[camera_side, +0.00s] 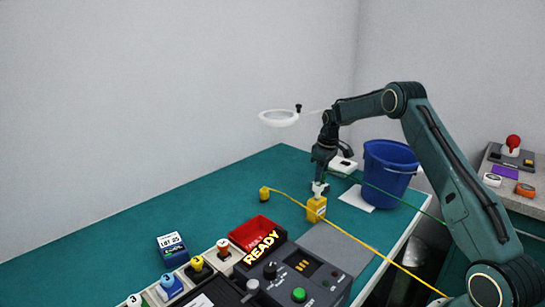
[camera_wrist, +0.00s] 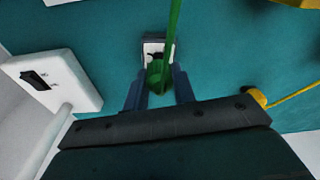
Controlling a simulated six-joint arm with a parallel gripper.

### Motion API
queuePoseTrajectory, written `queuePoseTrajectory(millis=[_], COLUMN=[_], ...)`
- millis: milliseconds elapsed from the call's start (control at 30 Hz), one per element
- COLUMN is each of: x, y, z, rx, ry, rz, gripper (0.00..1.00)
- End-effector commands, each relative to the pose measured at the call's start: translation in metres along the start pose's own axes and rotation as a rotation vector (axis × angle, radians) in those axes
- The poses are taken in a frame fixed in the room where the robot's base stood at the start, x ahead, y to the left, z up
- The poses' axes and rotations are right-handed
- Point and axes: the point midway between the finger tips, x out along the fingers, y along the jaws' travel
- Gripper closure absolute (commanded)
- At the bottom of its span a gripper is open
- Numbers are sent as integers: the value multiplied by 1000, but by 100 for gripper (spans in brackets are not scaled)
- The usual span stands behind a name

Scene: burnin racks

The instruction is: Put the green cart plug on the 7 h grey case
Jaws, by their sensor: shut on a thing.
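My gripper (camera_side: 320,183) is low over the green table, just behind a yellow case (camera_side: 316,209) in the side view. In the wrist view my gripper (camera_wrist: 158,88) is shut on the green plug (camera_wrist: 156,75), with its green cable (camera_wrist: 175,22) running up out of the frame. A small pale grey-white case (camera_wrist: 153,44) with a dark middle shows right by the plug. I cannot tell whether they touch. No 7 h label is readable. The fingers hide the plug in the side view.
A yellow plug (camera_side: 264,193) lies on the table, its cable running past the yellow case. A blue bucket (camera_side: 390,168) stands behind right. A white switch box (camera_wrist: 50,82) is left in the wrist view.

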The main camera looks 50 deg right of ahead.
Motion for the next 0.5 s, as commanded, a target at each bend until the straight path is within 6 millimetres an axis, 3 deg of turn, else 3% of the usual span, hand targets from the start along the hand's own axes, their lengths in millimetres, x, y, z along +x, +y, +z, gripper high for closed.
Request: queuePoseTrajectory(millis=[267, 300, 400, 500], x=[2, 3, 3, 3], y=[0, 0, 0, 0], z=[0, 0, 0, 0], rx=[0, 0, 0, 0], ry=[0, 0, 0, 0], rz=[0, 0, 0, 0], gripper=[96, 72, 52, 52])
